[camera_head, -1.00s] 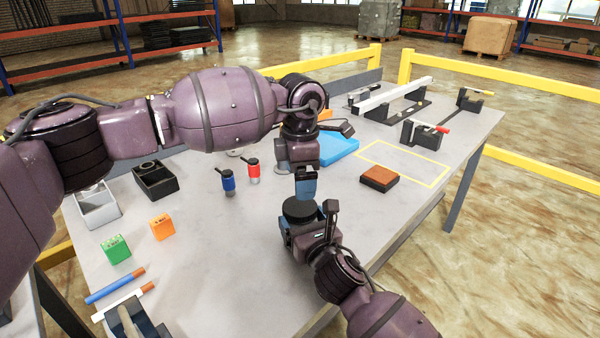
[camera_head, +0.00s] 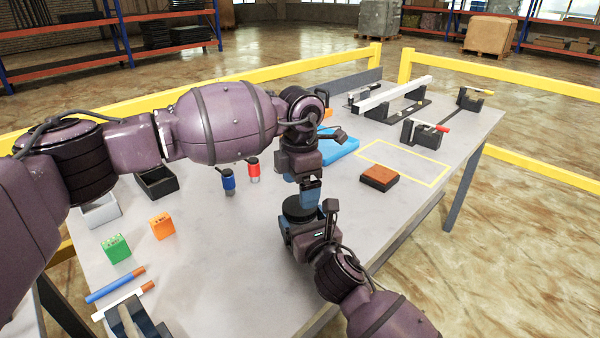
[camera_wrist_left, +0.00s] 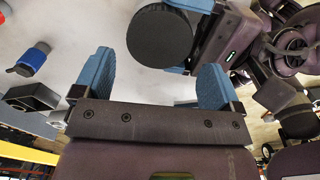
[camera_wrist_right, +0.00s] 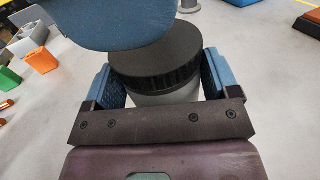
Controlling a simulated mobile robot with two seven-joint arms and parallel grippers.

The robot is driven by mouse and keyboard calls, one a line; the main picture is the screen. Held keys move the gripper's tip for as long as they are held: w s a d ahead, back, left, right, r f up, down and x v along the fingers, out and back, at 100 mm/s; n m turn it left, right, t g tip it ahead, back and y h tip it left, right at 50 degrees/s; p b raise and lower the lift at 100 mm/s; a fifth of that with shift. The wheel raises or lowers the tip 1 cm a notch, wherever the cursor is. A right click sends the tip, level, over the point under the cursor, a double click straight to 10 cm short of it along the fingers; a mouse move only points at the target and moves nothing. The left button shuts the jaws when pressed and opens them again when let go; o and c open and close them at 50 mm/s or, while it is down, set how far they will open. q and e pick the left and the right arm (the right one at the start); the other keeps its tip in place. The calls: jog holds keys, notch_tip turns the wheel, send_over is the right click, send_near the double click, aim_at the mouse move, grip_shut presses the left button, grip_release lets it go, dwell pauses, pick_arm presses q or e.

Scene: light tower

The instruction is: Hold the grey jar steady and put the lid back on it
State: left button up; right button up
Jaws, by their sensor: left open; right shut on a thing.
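The grey jar (camera_wrist_right: 165,97) stands upright between the fingers of my right gripper (camera_wrist_right: 160,84), which is shut on its body. The black ribbed lid (camera_wrist_right: 155,62) sits on top of the jar and looks level; whether it is screwed tight I cannot tell. In the head view the lid (camera_head: 297,208) shows as a dark disc, with the jar body hidden by my right gripper. My left gripper (camera_head: 310,190) is open and empty, close beside and above the lid. In the left wrist view the lid (camera_wrist_left: 160,36) lies beyond the open fingertips, not between them.
A green box (camera_head: 116,249), an orange box (camera_head: 162,226) and open bins (camera_head: 156,180) are farther left. A brown block (camera_head: 379,178) lies right.

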aim_at(299, 223)
pick_arm(q)
jog(key=shift+f, duration=2.25)
jog(key=c, duration=0.7)
jog(key=shift+m, duration=1.6)
jog(key=shift+c, duration=0.3)
jog(key=o, duration=0.9)
jog(key=shift+o, duration=0.2)
jog(key=shift+d+r, duration=0.1)
